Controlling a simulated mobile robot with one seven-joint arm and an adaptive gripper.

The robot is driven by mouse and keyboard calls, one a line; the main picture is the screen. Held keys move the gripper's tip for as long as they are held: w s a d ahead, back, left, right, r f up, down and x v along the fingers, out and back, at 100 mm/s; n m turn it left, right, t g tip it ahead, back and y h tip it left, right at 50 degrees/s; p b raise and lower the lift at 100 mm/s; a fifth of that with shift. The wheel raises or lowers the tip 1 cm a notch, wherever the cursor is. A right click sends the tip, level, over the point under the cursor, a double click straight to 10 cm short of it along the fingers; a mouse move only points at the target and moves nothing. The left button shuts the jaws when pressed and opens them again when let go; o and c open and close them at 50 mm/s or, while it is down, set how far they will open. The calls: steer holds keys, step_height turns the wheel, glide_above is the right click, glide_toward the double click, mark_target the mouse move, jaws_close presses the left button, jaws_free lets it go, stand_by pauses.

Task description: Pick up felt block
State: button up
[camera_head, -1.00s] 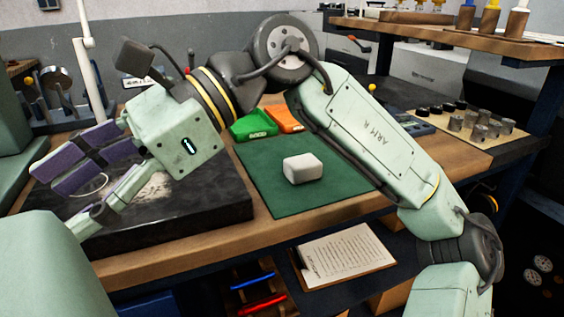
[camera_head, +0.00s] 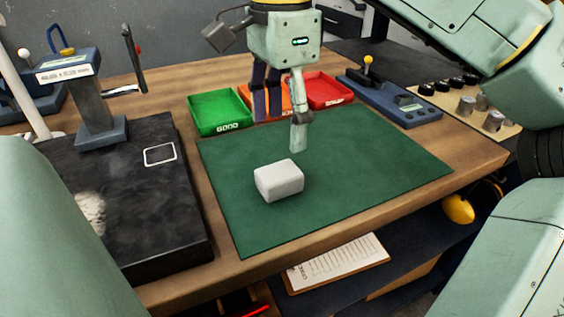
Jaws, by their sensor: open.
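The felt block (camera_head: 279,181) is a small whitish-grey block with rounded edges. It lies on the green mat (camera_head: 340,195), left of the mat's middle. My gripper (camera_head: 281,134) points down over the back of the mat, behind and slightly right of the block. It is open and apart from the block.
Behind the mat stand a green tray (camera_head: 219,112) marked GOOD, an orange tray (camera_head: 248,97) and a red tray (camera_head: 328,90). A dark stone slab (camera_head: 130,210) is at left. A blue control box (camera_head: 400,104) is at back right. The mat around the block is clear.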

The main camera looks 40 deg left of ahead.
mark_target(279, 171)
steer(key=f, duration=0.9)
steer(key=shift+s+f, duration=0.25)
steer(key=shift+s, duration=0.1)
steer(key=c, duration=1.2)
